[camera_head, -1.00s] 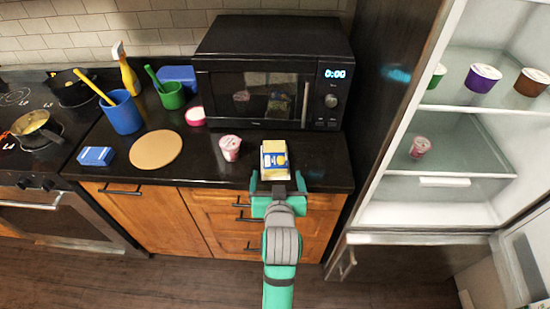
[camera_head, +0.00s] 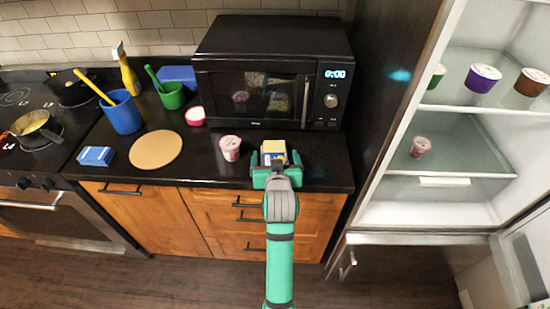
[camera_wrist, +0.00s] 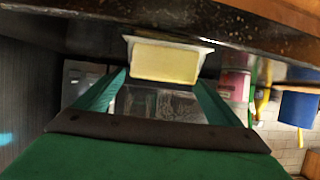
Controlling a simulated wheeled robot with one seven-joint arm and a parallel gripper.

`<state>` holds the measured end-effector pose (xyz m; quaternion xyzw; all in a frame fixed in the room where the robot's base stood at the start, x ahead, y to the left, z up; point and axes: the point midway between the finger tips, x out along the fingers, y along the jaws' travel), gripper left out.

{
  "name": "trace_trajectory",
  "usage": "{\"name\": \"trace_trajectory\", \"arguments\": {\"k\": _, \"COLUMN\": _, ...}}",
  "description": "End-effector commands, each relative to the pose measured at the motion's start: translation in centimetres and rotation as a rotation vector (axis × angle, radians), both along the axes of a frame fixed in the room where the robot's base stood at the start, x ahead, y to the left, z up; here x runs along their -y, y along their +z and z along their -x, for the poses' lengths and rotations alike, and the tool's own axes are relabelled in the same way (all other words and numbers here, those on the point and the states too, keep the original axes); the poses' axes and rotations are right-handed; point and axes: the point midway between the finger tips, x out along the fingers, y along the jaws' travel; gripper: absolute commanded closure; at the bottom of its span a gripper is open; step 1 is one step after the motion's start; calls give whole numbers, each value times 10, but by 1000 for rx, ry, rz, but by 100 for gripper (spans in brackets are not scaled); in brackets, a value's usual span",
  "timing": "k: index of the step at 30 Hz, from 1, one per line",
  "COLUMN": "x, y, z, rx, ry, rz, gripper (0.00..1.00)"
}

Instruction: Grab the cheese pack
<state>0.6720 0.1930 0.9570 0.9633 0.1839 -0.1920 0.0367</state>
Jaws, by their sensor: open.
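The cheese pack (camera_head: 273,147), white with yellow and blue, sits on the dark counter in front of the microwave. My gripper (camera_head: 275,157) is open at its near side, with one finger to the left and one to the right of it. The gripper hides the pack's near part. In the wrist view the pack's pale yellow end (camera_wrist: 165,63) shows between and just beyond the two green fingertips (camera_wrist: 162,82). I cannot tell whether either finger touches it.
A pink yogurt cup (camera_head: 230,148) stands close to the left of my gripper. A round board (camera_head: 156,150) and a blue box (camera_head: 95,156) lie farther left. The black microwave (camera_head: 268,75) stands behind. The open fridge (camera_head: 440,190) is to the right.

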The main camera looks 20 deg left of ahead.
Motion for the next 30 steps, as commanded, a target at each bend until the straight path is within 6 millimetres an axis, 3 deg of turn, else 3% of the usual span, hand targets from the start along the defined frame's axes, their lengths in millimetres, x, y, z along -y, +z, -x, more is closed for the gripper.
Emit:
{"name": "trace_trajectory", "arguments": {"k": 6, "x": -7, "y": -8, "z": -18, "rx": 1, "ry": 0, "rz": 0, "gripper": 11}}
{"name": "trace_trajectory", "arguments": {"k": 13, "x": -8, "y": -8, "z": -20, "rx": 1, "ry": 0, "rz": 0, "gripper": 11}}
{"name": "trace_trajectory", "arguments": {"k": 14, "x": -8, "y": -8, "z": -20, "rx": 1, "ry": 0, "rz": 0, "gripper": 14}}
{"name": "trace_trajectory", "arguments": {"k": 18, "x": -8, "y": -8, "z": -19, "rx": 1, "ry": 0, "rz": 0, "gripper": 47}}
{"name": "trace_trajectory", "arguments": {"k": 21, "x": -8, "y": -7, "z": -20, "rx": 3, "ry": 0, "rz": -1, "gripper": 66}}
{"name": "trace_trajectory", "arguments": {"k": 30, "x": -7, "y": -6, "z": -20, "rx": 4, "ry": 0, "rz": -1, "gripper": 66}}
